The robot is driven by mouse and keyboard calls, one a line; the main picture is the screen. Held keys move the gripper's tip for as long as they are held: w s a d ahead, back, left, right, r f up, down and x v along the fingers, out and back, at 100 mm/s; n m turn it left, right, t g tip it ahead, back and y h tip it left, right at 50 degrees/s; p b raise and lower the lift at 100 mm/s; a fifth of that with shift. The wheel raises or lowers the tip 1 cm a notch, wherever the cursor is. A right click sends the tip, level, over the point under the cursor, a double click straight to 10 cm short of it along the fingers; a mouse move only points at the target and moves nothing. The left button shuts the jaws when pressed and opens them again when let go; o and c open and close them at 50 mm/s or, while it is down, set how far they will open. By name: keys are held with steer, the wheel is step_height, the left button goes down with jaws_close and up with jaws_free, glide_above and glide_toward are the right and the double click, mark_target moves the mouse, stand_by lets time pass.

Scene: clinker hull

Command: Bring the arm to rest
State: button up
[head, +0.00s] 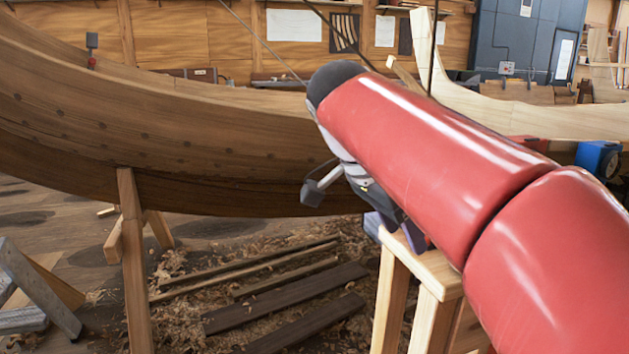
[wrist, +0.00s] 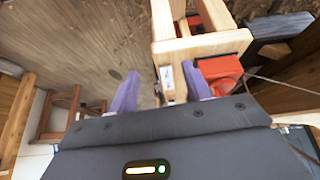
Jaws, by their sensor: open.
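My arm, in red casing, reaches across the head view from the lower right toward the hull. My gripper (head: 393,232) is mostly hidden behind it there, with purple fingers showing close to the top of a wooden stand (head: 432,272). In the wrist view my gripper (wrist: 160,72) shows two purple fingers spread apart, with nothing held between them. The wooden stand (wrist: 200,46) lies beyond the fingers in that view. Whether a finger touches it I cannot tell.
The clinker hull (head: 190,130) fills the left and middle of the head view. A trestle (head: 133,255) stands under it. Planks (head: 290,300) lie among shavings on the floor. A blue object (head: 598,158) is at the right. The wrist view shows a red object (wrist: 226,72) beside the stand.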

steer(key=s+d+f+n+t+y, duration=0.1)
steer(key=s+d+f+n+y, duration=0.1)
steer(key=s+f+n, duration=0.5)
steer(key=s+d+f+n+t+y, duration=0.1)
steer(key=s+f+n, duration=0.5)
steer(key=f, duration=0.7)
steer(key=shift+s+d+f+n+t+y, duration=0.4)
steer(key=shift+t+y, duration=0.4)
steer(key=shift+y, duration=0.3)
